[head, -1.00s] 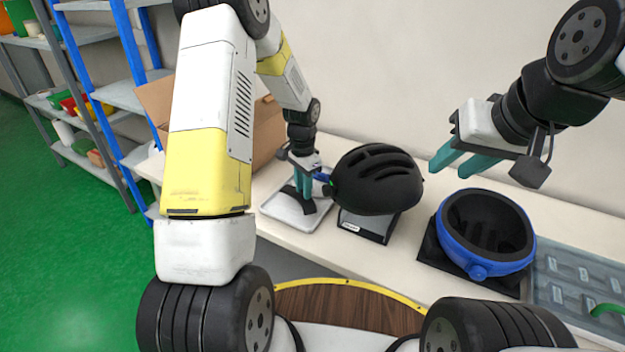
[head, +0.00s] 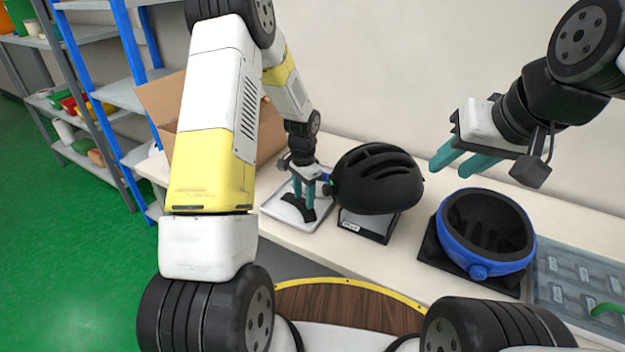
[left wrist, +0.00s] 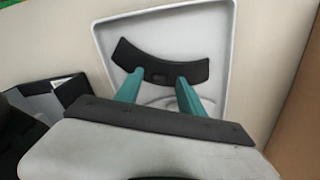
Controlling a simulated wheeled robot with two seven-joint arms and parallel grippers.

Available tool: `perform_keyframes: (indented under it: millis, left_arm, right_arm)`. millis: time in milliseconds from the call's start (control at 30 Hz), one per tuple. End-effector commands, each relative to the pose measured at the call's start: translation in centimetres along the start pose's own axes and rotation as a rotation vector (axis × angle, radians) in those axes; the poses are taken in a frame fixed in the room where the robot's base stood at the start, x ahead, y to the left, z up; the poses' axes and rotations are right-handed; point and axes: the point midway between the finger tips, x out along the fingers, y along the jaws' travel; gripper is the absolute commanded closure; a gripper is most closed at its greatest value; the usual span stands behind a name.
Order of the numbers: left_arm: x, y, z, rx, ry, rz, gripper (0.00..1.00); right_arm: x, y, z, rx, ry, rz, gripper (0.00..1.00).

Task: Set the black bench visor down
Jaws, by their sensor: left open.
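The black bench visor (head: 291,211) is a curved dark strip lying in the white tray (head: 270,208) on the bench. In the left wrist view the visor (left wrist: 128,56) lies flat inside the tray (left wrist: 232,40), near its middle. My left gripper (head: 304,197) is just above the visor, with its teal fingers apart and pointing down. In the left wrist view the fingertips (left wrist: 158,80) are at the visor's near edge; I cannot tell whether they touch it. My right gripper (head: 455,165) hangs empty above the bench with its fingers apart.
A black helmet (head: 376,180) sits on a stand right of the tray, close to my left gripper. A blue-rimmed bowl-shaped item (head: 480,268) rests on a black base further right. A cardboard box (head: 155,100) stands behind my left arm. A grey compartment tray (head: 575,290) is at far right.

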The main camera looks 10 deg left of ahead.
Motion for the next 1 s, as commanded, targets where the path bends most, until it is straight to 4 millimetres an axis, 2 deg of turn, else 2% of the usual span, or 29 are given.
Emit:
perform_keyframes:
  millis: [167,400,600,867,967,1000]
  left_arm:
    - [-1.7,-0.1,-0.1,-0.002,0.003,-0.002,0.53]
    - [-6.8,-0.1,-0.1,0.000,0.004,-0.003,0.53]
    - [-10.4,-0.1,-0.1,-0.001,0.003,-0.002,0.53]
    - [-13.4,0.2,0.3,-0.016,0.014,-0.009,0.53]
    - [-16.4,1.0,1.3,-0.062,0.049,-0.030,0.53]
    - [-17.9,1.5,1.9,-0.090,0.069,-0.040,0.53]
  right_arm:
    - [0.0,0.0,0.0,0.000,0.000,0.000,0.64]
    - [0.0,0.0,0.0,0.000,0.000,0.000,0.64]
    - [0.0,0.0,0.0,0.000,0.000,0.000,0.64]
    - [0.0,0.0,0.0,0.000,0.000,0.000,0.64]
    - [0.0,0.0,0.0,0.000,0.000,0.000,0.64]
    - [0.0,0.0,0.0,0.000,0.000,0.000,0.64]
